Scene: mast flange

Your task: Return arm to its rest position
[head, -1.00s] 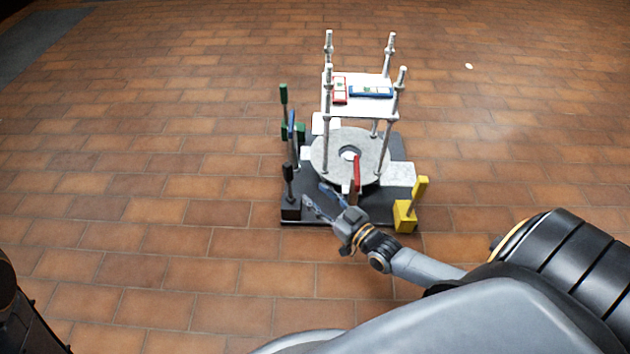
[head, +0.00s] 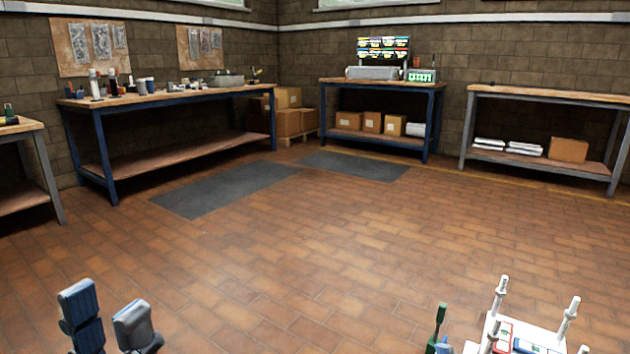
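My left gripper (head: 105,303) rises from the bottom left edge in the head view. Its two blue-grey fingers point up and stand apart with nothing between them, so it is open and empty. My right gripper is out of view. The mast flange stand shows only in part at the bottom right: its white plate (head: 545,336) with upright grey posts (head: 499,297). A red piece (head: 504,338) and a blue piece (head: 528,347) lie on the plate. A green handle (head: 438,326) stands to its left. The stand's lower part is cut off by the frame. The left gripper is far left of it.
Open tiled floor (head: 300,250) fills the middle, with two dark mats (head: 225,188) farther back. A blue-legged workbench (head: 165,97) with tools, another bench (head: 380,83) with a display and boxes, and a grey bench (head: 550,96) line the walls.

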